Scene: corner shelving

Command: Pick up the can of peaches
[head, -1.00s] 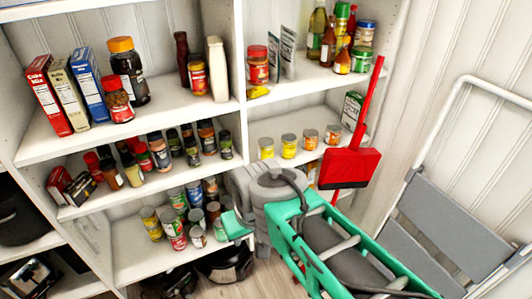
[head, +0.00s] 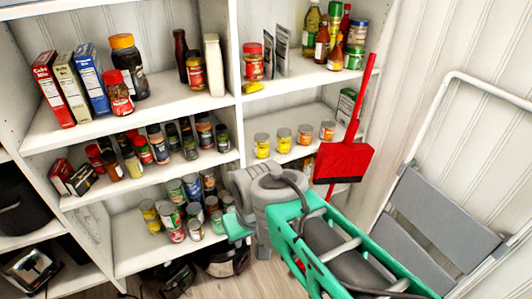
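A row of small cans stands on the middle shelf of the right-hand unit: a yellow one (head: 262,145), another yellow one (head: 284,140) and orange-labelled ones (head: 305,134). More mixed cans (head: 178,218) are grouped on the low shelf to the left. The labels are too small for me to tell which can holds peaches. My green and grey arm is folded in front of the lower shelves, below the row and apart from it.
A red broom or dustpan (head: 344,162) leans before the right end of the shelf. A folded step ladder (head: 440,225) stands against the right wall. A white upright (head: 236,110) divides the shelving. Black appliances (head: 222,260) sit on the floor under the low shelf.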

